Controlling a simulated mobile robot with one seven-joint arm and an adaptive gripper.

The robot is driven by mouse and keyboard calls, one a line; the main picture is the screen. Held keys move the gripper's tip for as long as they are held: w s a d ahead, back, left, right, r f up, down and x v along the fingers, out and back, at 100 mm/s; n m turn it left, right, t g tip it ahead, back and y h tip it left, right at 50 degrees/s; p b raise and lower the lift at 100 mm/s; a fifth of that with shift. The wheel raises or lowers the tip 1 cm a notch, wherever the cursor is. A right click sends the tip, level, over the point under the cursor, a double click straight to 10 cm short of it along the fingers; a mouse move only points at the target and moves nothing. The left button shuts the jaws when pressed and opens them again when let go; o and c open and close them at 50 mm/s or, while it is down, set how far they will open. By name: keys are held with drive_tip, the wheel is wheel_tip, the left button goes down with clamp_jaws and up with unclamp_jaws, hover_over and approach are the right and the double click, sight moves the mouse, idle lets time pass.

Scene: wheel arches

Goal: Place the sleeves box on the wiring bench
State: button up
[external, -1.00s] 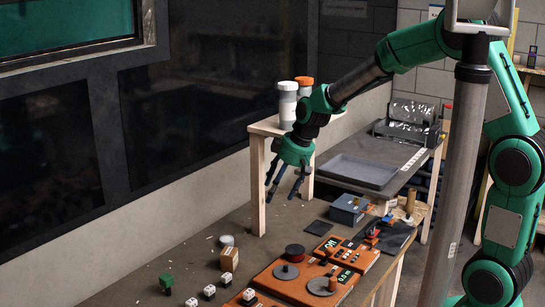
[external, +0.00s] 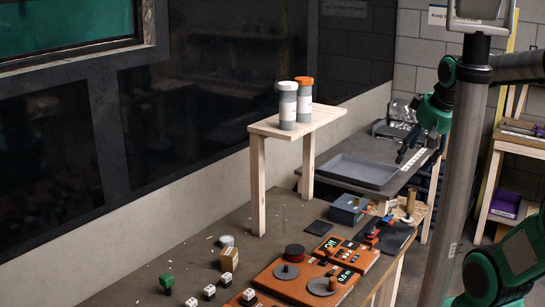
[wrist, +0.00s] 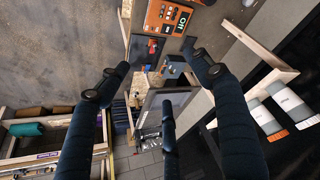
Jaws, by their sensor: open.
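My gripper (external: 408,150) is open and empty, over the right end of the table with the grey tray. Its dark fingers are spread apart in the wrist view (wrist: 155,85). No box bears a readable name, so I cannot tell which is the sleeves box. A small brown box with a pale label (external: 229,259) stands on the front bench (external: 190,255). A blue-grey box (external: 347,209) sits farther back there. A purple box (external: 505,204) lies low on the right-hand shelf unit. Which surface is called the wiring bench is not marked.
Two lidded jars (external: 288,106) stand on a wooden riser (external: 262,128). Orange devices (external: 300,277) and small blocks occupy the front bench. A grey tray (external: 355,171) lies on the rear table. The grey column rises at right.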

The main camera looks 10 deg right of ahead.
drive_tip(key=s+d+m+h, duration=0.1)
drive_tip(key=s+d+m, duration=0.1)
drive_tip(key=s+d, duration=0.3)
drive_tip(key=s, duration=0.2)
drive_tip(key=shift+s+d+f, duration=0.25)
drive_tip(key=shift+s, duration=0.1)
idle(0.9)
